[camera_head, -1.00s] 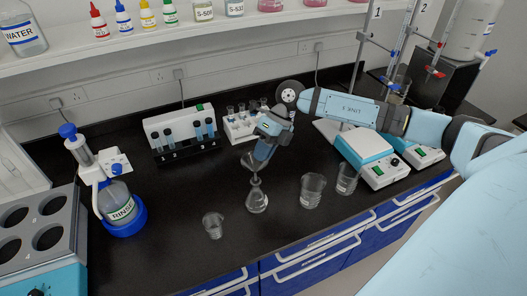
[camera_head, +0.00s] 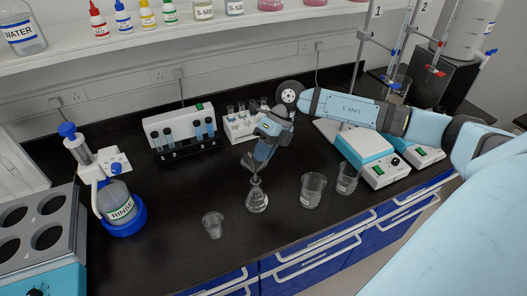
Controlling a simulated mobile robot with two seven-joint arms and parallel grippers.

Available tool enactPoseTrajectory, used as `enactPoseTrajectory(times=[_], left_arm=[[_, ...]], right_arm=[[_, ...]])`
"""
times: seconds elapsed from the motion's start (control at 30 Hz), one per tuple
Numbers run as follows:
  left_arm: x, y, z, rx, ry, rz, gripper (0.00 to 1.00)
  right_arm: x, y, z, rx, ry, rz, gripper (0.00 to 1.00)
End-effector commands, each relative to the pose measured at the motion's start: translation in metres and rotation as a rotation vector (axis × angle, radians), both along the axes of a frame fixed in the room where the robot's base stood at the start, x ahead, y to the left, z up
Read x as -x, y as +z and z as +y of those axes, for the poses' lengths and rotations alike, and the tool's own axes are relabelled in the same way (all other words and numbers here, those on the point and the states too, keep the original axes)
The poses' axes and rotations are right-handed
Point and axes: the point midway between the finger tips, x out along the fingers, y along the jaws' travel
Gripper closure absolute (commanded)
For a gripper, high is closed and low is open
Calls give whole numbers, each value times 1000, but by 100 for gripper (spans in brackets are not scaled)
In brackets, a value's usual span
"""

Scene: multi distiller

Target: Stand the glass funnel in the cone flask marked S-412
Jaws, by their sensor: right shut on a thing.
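The cone flask (camera_head: 257,200) stands upright on the black bench, with clear liquid in it; its label cannot be read from here. The glass funnel (camera_head: 250,161) is at my right gripper (camera_head: 257,165), directly above the flask. My right gripper is shut on the funnel. The funnel's stem points down at the flask mouth and seems to be in or at the neck; how deep it sits cannot be told. The gripper hides part of the funnel. My left gripper is not in view.
Two beakers (camera_head: 312,190) (camera_head: 347,178) stand right of the flask, and a small beaker (camera_head: 213,224) stands left of it. Behind are a tube rack (camera_head: 240,126) and a tube block (camera_head: 181,132).

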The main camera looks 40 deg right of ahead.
Motion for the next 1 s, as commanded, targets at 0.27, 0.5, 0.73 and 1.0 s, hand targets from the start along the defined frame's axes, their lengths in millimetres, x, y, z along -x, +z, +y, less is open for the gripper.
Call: enactPoseTrajectory(times=[0.27, 0.5, 0.73, 1.0], left_arm=[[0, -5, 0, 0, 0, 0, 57], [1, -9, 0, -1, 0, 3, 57], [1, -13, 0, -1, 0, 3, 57], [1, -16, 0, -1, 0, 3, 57]], right_arm=[[0, -7, 0, 0, 0, 0, 100], [0, -11, 0, 0, 0, 0, 100], [0, -16, 0, 0, 0, 0, 100], [0, -21, 0, 0, 0, 0, 100]])
